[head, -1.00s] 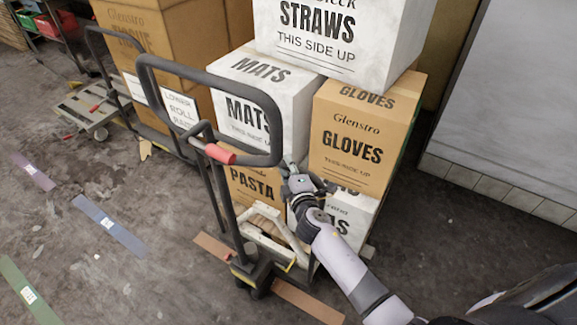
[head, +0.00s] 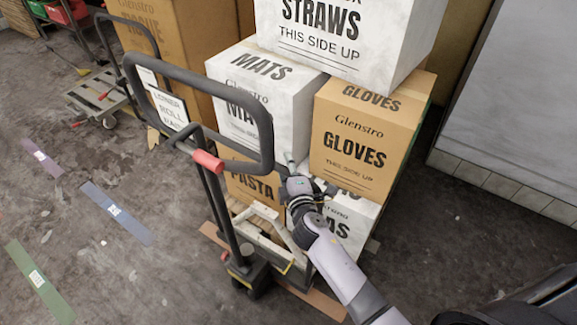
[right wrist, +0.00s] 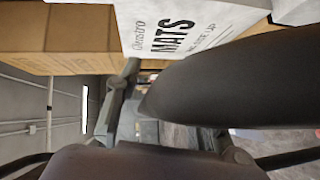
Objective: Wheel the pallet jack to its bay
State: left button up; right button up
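The pallet jack stands upright in the head view, with a dark looped handle (head: 198,80), a red grip piece (head: 207,160) and a low base (head: 250,272). It appears loaded with stacked boxes, including a white MATS box (head: 262,85), a brown GLOVES box (head: 362,140) and a white STRAWS box (head: 335,40). My right gripper (head: 291,170) is at the lower right corner of the handle loop. A dark bar (right wrist: 240,80) fills much of the right wrist view, very close; the finger closure is not clear. My left gripper is not in view.
Purple (head: 41,157), blue (head: 116,212) and green (head: 38,281) tape strips mark open floor at left. Brown tape (head: 312,297) runs beneath the jack. Another wheeled cart (head: 100,98) and a large brown box (head: 165,40) stand behind. A grey wall panel (head: 510,95) is at right.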

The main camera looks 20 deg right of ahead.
jog(key=shift+o, duration=0.2)
jog(key=shift+d, duration=0.1)
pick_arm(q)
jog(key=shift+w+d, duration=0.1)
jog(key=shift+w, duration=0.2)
pick_arm(e)
jog(key=s+a+r, duration=0.1)
jog(key=s+r, duration=0.1)
jog(key=s, duration=1)
jog(key=shift+s+a, duration=0.15)
jog(key=shift+a, duration=0.25)
